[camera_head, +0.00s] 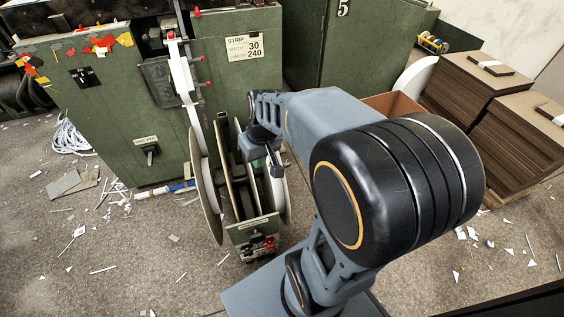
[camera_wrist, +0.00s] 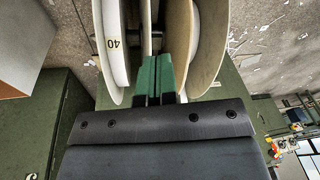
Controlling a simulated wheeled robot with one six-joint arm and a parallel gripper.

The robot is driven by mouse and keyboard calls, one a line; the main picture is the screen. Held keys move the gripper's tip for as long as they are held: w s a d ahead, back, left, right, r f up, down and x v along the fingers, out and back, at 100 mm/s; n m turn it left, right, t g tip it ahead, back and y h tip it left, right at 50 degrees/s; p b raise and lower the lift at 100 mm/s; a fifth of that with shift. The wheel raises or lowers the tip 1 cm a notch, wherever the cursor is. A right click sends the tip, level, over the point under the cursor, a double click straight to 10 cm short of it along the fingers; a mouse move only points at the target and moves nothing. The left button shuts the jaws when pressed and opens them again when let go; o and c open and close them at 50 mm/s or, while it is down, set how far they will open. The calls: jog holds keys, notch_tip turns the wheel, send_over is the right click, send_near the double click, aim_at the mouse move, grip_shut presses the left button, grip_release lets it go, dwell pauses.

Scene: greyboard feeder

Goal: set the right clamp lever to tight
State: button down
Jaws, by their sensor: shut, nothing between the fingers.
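My gripper (camera_wrist: 156,62) shows in the wrist view with its green fingers together and nothing between them. The fingertips point in between two pale reels. The stand's low front panel has small red and black parts (camera_head: 262,243). A black lever (camera_head: 149,151) under a small label sits on the green machine. I cannot tell which of these is the right clamp lever, or its setting.
One reel (camera_wrist: 112,45) is marked 40; another reel (camera_wrist: 208,45) stands to its right. The green machine (camera_head: 110,110) rises behind the stand. Stacks of brown board (camera_head: 470,85) and an open carton (camera_head: 393,103) stand at right. Paper scraps litter the floor.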

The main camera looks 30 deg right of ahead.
jog(key=w+d+f+y+p, duration=0.1)
jog(key=w+d+f+y, duration=0.1)
jog(key=w+d+f, duration=0.45)
jog(key=w+d+f+y, duration=0.1)
jog(key=w+d+f, duration=0.15)
jog(key=d, duration=0.65)
jog(key=d+f+t+y, duration=0.1)
jog(key=d+f+t, duration=0.2)
jog(key=d+f, duration=0.95)
jog(key=w+a+f+b, duration=0.2)
jog(key=w+a+f, duration=0.2)
jog(key=a+f, duration=0.3)
jog(key=shift+a+f, duration=0.2)
jog(key=shift+f, duration=0.05)
